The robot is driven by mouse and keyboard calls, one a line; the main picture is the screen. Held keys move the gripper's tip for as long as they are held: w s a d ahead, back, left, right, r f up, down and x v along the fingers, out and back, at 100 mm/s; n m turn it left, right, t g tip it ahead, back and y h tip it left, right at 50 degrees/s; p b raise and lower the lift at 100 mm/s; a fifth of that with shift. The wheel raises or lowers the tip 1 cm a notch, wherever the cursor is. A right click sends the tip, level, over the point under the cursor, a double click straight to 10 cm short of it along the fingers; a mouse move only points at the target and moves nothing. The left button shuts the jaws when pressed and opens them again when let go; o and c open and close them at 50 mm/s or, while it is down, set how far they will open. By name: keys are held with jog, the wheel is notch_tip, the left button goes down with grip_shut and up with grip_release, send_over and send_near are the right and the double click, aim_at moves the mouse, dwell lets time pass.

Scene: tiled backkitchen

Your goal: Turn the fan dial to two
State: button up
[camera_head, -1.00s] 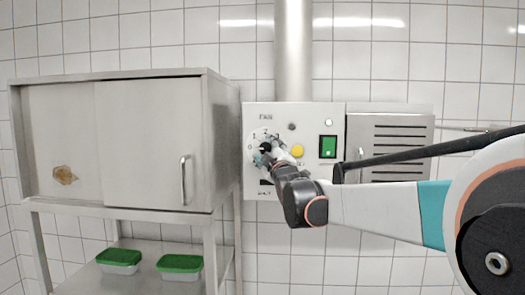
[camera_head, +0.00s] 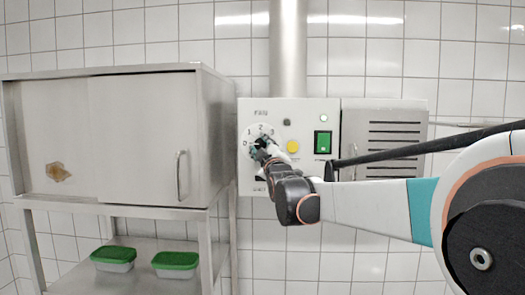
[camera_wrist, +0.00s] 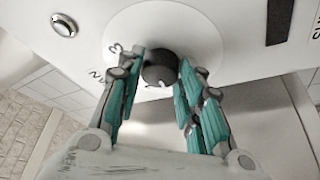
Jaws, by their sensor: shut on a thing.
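The fan dial is a black knob (camera_wrist: 159,70) on a round white scale plate (camera_head: 261,128) under the word FAN on the wall-mounted control box (camera_head: 248,186). The scale carries the numbers 0 to 3. My gripper (camera_wrist: 163,73) is shut on the knob, with one teal-padded finger on each side of it. In the head view my gripper (camera_head: 262,149) covers most of the knob. A white mark shows on the knob's lower edge in the wrist view. I cannot tell exactly which number it points at.
A louvred vent (camera_head: 396,135) is on the right. A steel cabinet (camera_head: 140,135) stands close on the left, above a shelf with two green-lidded containers (camera_head: 175,261).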

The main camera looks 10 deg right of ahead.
jog(key=m+h+b, duration=0.1)
jog(key=m+h, duration=0.2)
jog(key=m, duration=0.3)
jog(key=m+h+b, duration=0.2)
jog(key=m+h, duration=0.1)
jog(key=m, duration=0.3)
jog(key=a+m+h+b, duration=0.1)
jog(key=m+h+b, duration=0.1)
jog(key=m, duration=0.4)
jog(key=shift+w+a+f+m+g+h, duration=0.1)
jog(key=shift+w+f+m+g+h, duration=0.15)
jog(key=shift+h, duration=0.25)
jog(key=shift+a+r+m+g+h, duration=0.1)
jog(key=shift+m+g+h, duration=0.35)
jog(key=shift+m, duration=0.75)
jog(key=shift+r+m+g+h, duration=0.1)
jog(key=shift+m+g+h, duration=0.3)
jog(key=shift+m, duration=0.75)
jog(key=shift+m+h, duration=0.25)
jog(key=shift+m, duration=0.05)
jog(key=o, duration=1.1)
jog(key=shift+c, duration=0.2)
jog(key=shift+s+f, duration=0.1)
